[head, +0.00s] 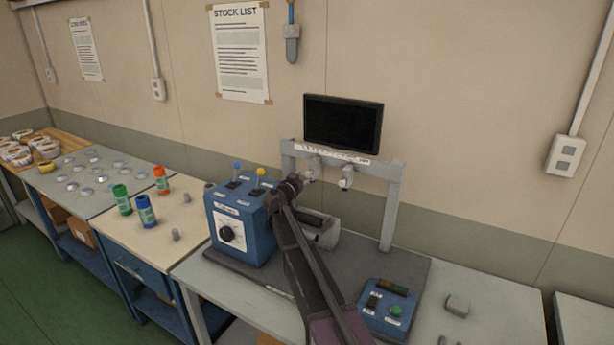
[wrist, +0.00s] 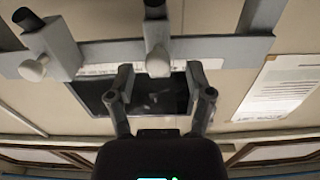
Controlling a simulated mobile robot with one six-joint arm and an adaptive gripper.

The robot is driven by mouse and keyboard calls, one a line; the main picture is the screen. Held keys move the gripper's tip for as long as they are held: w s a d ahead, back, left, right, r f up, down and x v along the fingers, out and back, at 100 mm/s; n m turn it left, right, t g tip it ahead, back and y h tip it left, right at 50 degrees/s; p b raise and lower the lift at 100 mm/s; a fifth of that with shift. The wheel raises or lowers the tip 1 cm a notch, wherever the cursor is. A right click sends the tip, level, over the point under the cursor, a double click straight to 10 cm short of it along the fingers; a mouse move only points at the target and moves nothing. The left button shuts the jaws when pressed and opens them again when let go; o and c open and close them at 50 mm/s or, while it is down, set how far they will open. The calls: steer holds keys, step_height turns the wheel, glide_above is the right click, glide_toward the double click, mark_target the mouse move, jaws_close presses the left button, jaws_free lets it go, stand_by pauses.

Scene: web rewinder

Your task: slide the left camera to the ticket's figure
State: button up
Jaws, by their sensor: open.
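The left camera (head: 312,168) hangs from the crossbar of a grey gantry, with the right camera (head: 346,180) beside it. The wrist view is upside down, so there the left camera (wrist: 156,35) is at the middle and the right camera (wrist: 58,48) at the left. Each has a pale round knob. My gripper (head: 296,181) is close to the left camera; in the wrist view its open fingers (wrist: 160,72) stand either side of that camera's knob. I cannot tell whether they touch it. A white scale strip (head: 318,151) runs along the crossbar, unreadable here. I cannot make out a ticket.
A dark monitor (head: 343,123) is behind the gantry. A blue box with a dial (head: 231,233) stands left of my arm, and a blue button panel (head: 388,309) at the front right. Gantry posts (head: 391,207) bound the crossbar. A stock list (head: 240,52) hangs on the wall.

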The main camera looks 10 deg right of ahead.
steer(key=v, duration=1)
steer(key=shift+s, duration=0.1)
steer(key=s+d+f+n+g+y, duration=0.1)
steer(key=s+d+f+g, duration=0.4)
steer(key=s, duration=0.3)
steer(key=s+d+f+n+g+y, duration=0.1)
steer(key=s+d+f+g+y, duration=0.15)
steer(key=s+d+f, duration=0.4)
steer(key=s+a+f+n+g+y, duration=0.2)
steer(key=s+f+n+g+y, duration=0.1)
steer(key=s, duration=0.7)
steer(key=s+a+f+n+g+y, duration=0.3)
steer(key=s+f+y, duration=0.1)
steer(key=s, duration=0.6)
steer(key=shift+s+a+y, duration=0.25)
steer(key=shift+s+y, duration=0.15)
steer(key=shift+y, duration=0.15)
